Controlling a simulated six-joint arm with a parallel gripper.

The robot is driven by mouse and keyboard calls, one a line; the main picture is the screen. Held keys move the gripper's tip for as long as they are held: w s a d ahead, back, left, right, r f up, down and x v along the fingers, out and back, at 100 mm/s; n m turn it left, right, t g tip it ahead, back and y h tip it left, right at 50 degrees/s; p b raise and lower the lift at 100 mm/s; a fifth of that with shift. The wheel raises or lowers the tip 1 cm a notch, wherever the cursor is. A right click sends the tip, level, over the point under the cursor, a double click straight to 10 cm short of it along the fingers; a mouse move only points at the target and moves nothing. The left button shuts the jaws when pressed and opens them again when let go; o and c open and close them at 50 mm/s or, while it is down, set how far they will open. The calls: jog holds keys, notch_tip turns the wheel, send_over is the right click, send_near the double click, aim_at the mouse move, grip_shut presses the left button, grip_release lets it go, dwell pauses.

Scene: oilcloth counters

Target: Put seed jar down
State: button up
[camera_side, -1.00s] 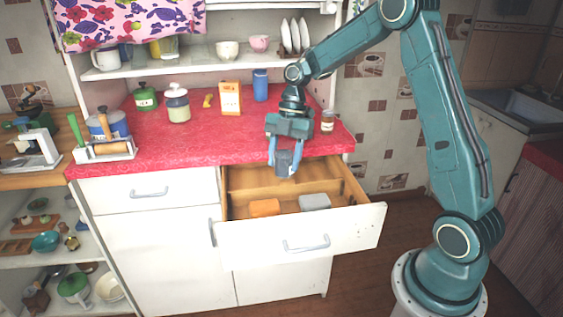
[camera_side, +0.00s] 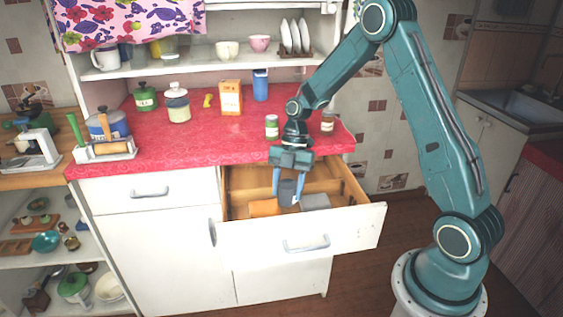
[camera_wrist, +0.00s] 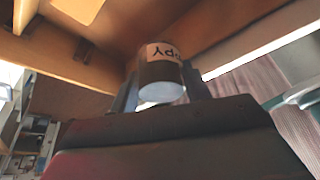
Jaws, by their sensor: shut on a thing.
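The seed jar (camera_side: 287,191) is a small grey-dark jar between the fingers of my gripper (camera_side: 289,195). My gripper points down into the open drawer (camera_side: 236,254), shut on the jar. In the wrist view the jar (camera_wrist: 162,77) has a pale label with dark letters upside down and a light, rounded end. An orange block (camera_side: 264,208) lies in the drawer just left of the jar, and a grey block (camera_side: 315,202) lies just right of it. I cannot tell whether the jar touches the drawer bottom.
The red counter (camera_side: 210,150) above holds an orange box (camera_side: 230,97), a blue container (camera_side: 260,85) and two small jars (camera_side: 271,127) near the right end. Drawer walls and a divider enclose the gripper. Room shows toward the drawer's back.

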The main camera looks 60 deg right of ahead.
notch_tip(320, 180, down, 8)
jog(key=shift+r, duration=0.1)
jog(key=shift+f, duration=2.15)
jog(key=shift+f, duration=0.15)
jog(key=o, duration=1.1)
jog(key=shift+c, duration=0.2)
jog(key=v, duration=1.2)
